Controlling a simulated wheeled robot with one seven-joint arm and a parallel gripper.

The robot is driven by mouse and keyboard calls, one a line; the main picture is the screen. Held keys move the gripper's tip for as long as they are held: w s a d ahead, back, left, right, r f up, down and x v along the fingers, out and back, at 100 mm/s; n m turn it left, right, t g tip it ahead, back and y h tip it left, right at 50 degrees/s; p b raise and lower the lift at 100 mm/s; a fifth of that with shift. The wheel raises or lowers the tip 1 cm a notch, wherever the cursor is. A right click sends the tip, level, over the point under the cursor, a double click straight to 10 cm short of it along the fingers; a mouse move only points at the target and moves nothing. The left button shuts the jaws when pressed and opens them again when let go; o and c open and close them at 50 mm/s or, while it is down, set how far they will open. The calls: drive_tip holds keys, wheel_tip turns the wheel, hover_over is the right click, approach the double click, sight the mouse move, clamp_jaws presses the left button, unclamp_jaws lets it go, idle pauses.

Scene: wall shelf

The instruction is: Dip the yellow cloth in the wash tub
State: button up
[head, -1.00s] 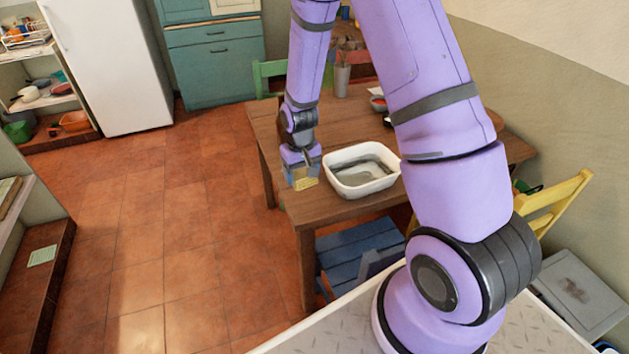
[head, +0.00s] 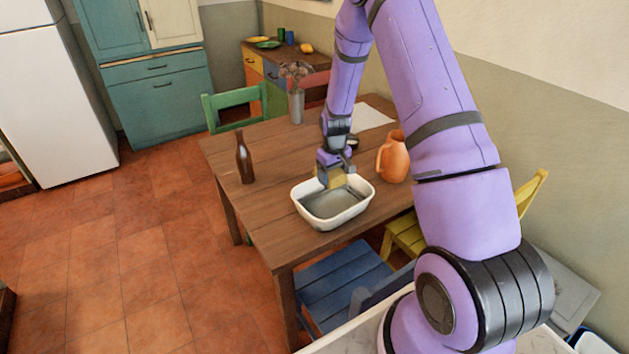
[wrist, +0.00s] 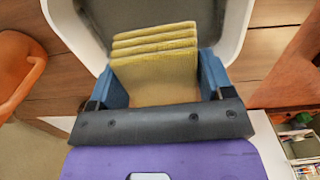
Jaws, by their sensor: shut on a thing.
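The white wash tub (head: 300,205) stands on the wooden table, with greyish water inside. My gripper (head: 332,176) is over the back part of the tub, pointing down. It is shut on the folded yellow cloth (head: 337,179). In the wrist view the cloth (wrist: 155,60) shows several folded layers between the two blue fingers of my gripper (wrist: 160,80), with the white tub wall (wrist: 236,25) around it. I cannot tell whether the cloth's lower edge touches the water.
An orange jug (head: 394,160) stands close to the right of the tub on the table (head: 265,200). A brown bottle (head: 244,158) stands to the left, and a grey vase (head: 296,106) behind. Blue (head: 345,278), green (head: 232,108) and yellow (head: 408,235) chairs surround the table.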

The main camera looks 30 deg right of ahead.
drive_tip(key=shift+d+f, duration=0.1)
drive_tip(key=shift+d, duration=0.6)
drive_tip(key=shift+s+f, duration=0.1)
drive_tip(key=shift+f, duration=0.15)
hover_over(335, 209)
drive_tip(key=shift+f, duration=4.65)
drive_tip(key=shift+f, duration=1.5)
drive_tip(key=shift+a+f, duration=0.1)
drive_tip(key=shift+f, duration=0.05)
drive_tip(key=shift+r, duration=6.6)
